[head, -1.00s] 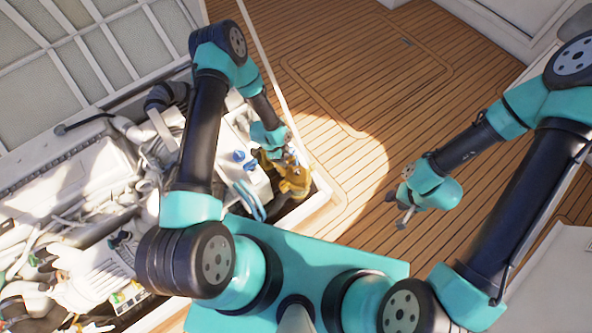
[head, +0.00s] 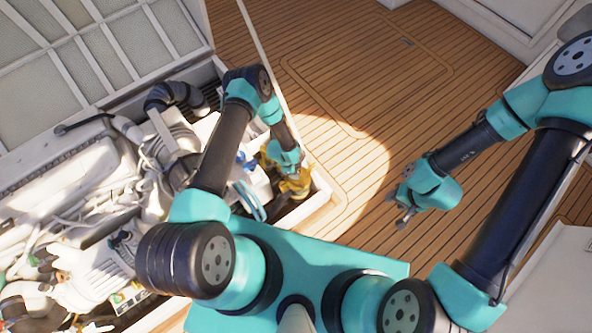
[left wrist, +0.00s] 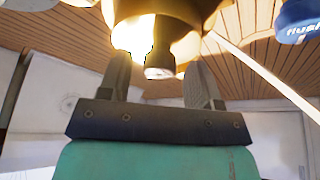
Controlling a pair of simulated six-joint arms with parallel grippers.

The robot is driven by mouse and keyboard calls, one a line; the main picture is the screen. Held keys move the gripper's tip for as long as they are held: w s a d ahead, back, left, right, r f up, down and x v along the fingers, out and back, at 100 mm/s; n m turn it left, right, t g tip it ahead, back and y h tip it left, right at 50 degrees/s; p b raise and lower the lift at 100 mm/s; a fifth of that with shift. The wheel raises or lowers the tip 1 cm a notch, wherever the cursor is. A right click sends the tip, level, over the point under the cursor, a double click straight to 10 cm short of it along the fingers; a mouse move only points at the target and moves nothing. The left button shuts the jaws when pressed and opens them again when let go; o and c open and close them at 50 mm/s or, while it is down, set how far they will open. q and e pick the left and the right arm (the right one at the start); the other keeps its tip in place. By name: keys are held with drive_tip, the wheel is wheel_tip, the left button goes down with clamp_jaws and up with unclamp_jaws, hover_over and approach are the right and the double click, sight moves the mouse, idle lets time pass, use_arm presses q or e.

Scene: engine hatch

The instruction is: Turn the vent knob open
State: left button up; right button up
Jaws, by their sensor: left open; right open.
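A brass fitting (head: 295,188) stands at the right corner of the engine hatch, partly hidden by my left wrist. It also shows blurred and bright at the top of the left wrist view (left wrist: 195,18). A short dark cylinder with a pale end (left wrist: 160,58) projects from it; it looks like the vent knob, but I see no marking. My left gripper (left wrist: 158,64) is open, with one finger on each side of this cylinder. Contact cannot be made out. In the head view its fingertips are hidden. My right gripper (head: 404,217) is open and empty above the deck.
A blue cap with partly readable "flush" lettering (left wrist: 298,20) is close to the right of the left gripper. Blue caps (head: 243,166) also show beside the fitting in the head view. The white hatch rim (head: 322,200) borders the fitting. The wooden deck (head: 370,80) is clear.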

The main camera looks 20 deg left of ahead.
use_arm(q)
drive_tip(key=shift+f, duration=0.1)
drive_tip(key=shift+c, duration=0.3)
drive_tip(key=c, duration=0.9)
drive_tip(key=shift+n, duration=0.3)
drive_tip(key=n+t, duration=0.1)
drive_tip(key=n, duration=0.3)
drive_tip(key=shift+s+d+t+y, duration=0.1)
drive_tip(key=shift+s+t+y, duration=0.05)
drive_tip(key=shift+t+y, duration=0.2)
drive_tip(key=n, duration=0.2)
drive_tip(key=n+t+y, duration=0.1)
drive_tip(key=n, duration=0.1)
drive_tip(key=shift+s+d+n+t, duration=0.1)
drive_tip(key=shift+n+t, duration=0.15)
drive_tip(key=shift+n, duration=0.15)
drive_tip(key=n+y, duration=0.1)
drive_tip(key=n, duration=0.1)
drive_tip(key=n+y, duration=0.1)
drive_tip(key=n, duration=0.1)
drive_tip(key=shift+d+t, duration=0.1)
drive_tip(key=shift+t, duration=0.2)
drive_tip(key=shift+d+n+y, duration=0.1)
drive_tip(key=shift+n+y, duration=0.65)
drive_tip(key=shift+n, duration=1.45)
